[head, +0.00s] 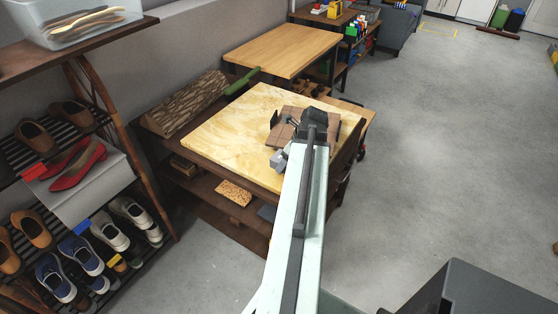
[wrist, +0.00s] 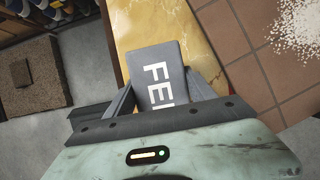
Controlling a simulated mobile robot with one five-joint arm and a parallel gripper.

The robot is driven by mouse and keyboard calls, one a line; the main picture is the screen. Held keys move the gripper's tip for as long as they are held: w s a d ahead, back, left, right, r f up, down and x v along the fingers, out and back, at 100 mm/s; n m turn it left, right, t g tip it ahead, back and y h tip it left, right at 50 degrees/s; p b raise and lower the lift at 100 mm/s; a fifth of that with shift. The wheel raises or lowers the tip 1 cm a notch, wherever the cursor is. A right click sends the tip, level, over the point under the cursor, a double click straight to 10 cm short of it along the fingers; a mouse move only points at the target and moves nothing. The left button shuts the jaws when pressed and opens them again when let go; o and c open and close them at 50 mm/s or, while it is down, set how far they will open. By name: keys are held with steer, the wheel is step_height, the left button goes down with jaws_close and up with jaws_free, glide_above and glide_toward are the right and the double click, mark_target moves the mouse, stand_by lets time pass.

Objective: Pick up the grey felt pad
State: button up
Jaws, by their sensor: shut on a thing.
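The grey felt pad (wrist: 158,68) with white letters, of which "FE" and part of a third show, is between the two fingers of my gripper (wrist: 163,88) in the wrist view. My gripper is shut on it. The lower part of the pad is hidden by the gripper's body. In the head view my arm reaches over the bench (head: 225,130), and the pad cannot be made out clearly there.
A brown tiled board (head: 290,118) lies on the bench; in the wrist view its tiles (wrist: 235,45) bear a white speckled patch (wrist: 300,25). A log (head: 185,103) lies at the bench's left. A shoe rack (head: 75,140) stands left. The floor (head: 440,150) at right is clear.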

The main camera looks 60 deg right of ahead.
steer(key=s+d+r+p, duration=0.1)
steer(key=s+d, duration=0.3)
steer(key=s, duration=0.8)
steer(key=shift+s, duration=0.3)
